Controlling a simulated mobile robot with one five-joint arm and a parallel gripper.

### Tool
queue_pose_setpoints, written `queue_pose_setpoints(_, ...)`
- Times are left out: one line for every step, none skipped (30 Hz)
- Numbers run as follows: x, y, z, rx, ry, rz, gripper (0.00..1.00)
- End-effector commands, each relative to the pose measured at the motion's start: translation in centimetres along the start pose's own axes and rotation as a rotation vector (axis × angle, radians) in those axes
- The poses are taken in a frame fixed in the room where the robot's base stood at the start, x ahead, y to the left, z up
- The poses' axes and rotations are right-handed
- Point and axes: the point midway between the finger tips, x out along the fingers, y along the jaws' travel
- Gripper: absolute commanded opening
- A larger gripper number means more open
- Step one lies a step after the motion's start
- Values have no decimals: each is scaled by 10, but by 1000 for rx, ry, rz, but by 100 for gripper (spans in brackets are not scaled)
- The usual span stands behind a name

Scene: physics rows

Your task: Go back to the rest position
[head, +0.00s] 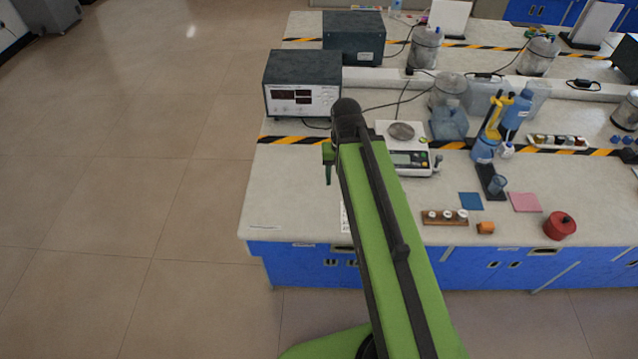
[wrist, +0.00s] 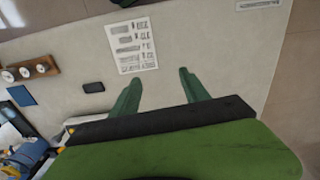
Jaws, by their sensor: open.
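My green arm reaches forward over the left part of the lab bench (head: 290,205) in the head view. My gripper (wrist: 160,82) shows in the wrist view with its two green fingers apart and nothing between them. It is above the bench top. A printed white sheet (wrist: 132,46) lies on the bench just beyond the fingertips. In the head view one finger of my gripper (head: 328,165) shows left of the arm's end; the rest is hidden behind the arm.
A power supply (head: 302,100) stands behind my arm's end. A balance (head: 411,162) is close on its right. A vial rack (head: 444,217), an orange piece (head: 486,228) and a red container (head: 559,226) stand near the front edge. A small dark object (wrist: 94,87) lies beside the sheet. Open floor (head: 130,180) is at left.

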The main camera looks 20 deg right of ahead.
Motion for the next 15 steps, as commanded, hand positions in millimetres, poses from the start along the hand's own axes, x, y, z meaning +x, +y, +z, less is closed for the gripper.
queue_pose_setpoints(0, -28, 9, -95, 0, 1, 54)
queue_pose_setpoints(0, -40, 13, -141, 0, 1, 54)
queue_pose_setpoints(0, -53, 17, -190, 0, 1, 54)
queue_pose_setpoints(0, -65, 20, -219, 0, 1, 54)
queue_pose_setpoints(0, -72, 23, -240, 0, 1, 54)
queue_pose_setpoints(0, -76, 24, -257, 0, 1, 54)
queue_pose_setpoints(0, -78, 24, -264, 0, 1, 54)
queue_pose_setpoints(0, -79, 25, -267, 0, 1, 54)
queue_pose_setpoints(0, -78, 24, -267, 0, 1, 54)
queue_pose_setpoints(0, -78, 24, -266, 0, 0, 54)
queue_pose_setpoints(0, -78, 24, -265, 0, 0, 54)
queue_pose_setpoints(0, -78, 24, -264, 0, 0, 54)
queue_pose_setpoints(0, -77, 24, -264, 0, 0, 54)
queue_pose_setpoints(0, -77, 24, -263, 0, 0, 54)
queue_pose_setpoints(0, -77, 24, -263, 0, 0, 54)
